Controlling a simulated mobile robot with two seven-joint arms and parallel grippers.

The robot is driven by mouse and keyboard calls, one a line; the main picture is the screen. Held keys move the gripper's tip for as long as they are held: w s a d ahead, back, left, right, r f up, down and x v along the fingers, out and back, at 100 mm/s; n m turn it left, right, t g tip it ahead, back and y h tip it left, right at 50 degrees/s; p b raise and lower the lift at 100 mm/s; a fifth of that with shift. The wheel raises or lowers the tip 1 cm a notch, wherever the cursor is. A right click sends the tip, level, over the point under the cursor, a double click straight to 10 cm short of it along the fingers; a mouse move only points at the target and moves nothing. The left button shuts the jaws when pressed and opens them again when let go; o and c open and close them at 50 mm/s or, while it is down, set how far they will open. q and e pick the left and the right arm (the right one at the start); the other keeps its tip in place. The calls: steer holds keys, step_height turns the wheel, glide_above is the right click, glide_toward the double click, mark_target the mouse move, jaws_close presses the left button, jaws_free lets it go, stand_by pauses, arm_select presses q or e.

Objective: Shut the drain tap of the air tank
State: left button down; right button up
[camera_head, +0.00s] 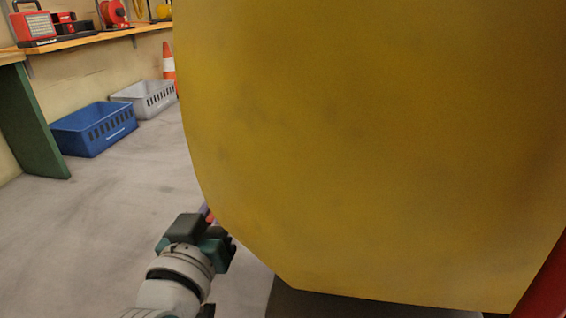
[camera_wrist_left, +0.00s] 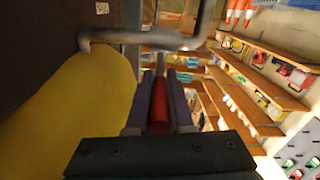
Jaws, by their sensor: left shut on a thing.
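The large yellow air tank (camera_head: 370,140) fills the middle and right of the head view; it also shows at the left of the left wrist view (camera_wrist_left: 85,100). My left gripper (camera_head: 207,214) is low beside the tank's left lower edge, its fingertips mostly hidden behind it. In the left wrist view my left gripper (camera_wrist_left: 160,112) is shut on a red handle (camera_wrist_left: 160,108), which looks like the drain tap's lever. A bent grey pipe (camera_wrist_left: 120,36) runs just beyond the fingertips. The tap's body is not clear. My right gripper is not in view.
A blue crate (camera_head: 95,130) and a grey crate (camera_head: 148,98) stand on the floor at the left, with a traffic cone (camera_head: 168,62) near the tank. A wooden shelf (camera_head: 100,37) holds tools. The floor (camera_head: 110,215) left of the tank is clear.

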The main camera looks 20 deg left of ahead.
arm_select(q)
steer(key=shift+f, duration=0.1)
stand_by(0.3)
steer(key=c, duration=0.8)
jaws_free()
steer(key=shift+s, duration=0.25)
steer(key=s+d+p, duration=0.1)
steer(key=s+p, duration=0.3)
steer(key=s, duration=0.5)
steer(key=shift+s, duration=0.2)
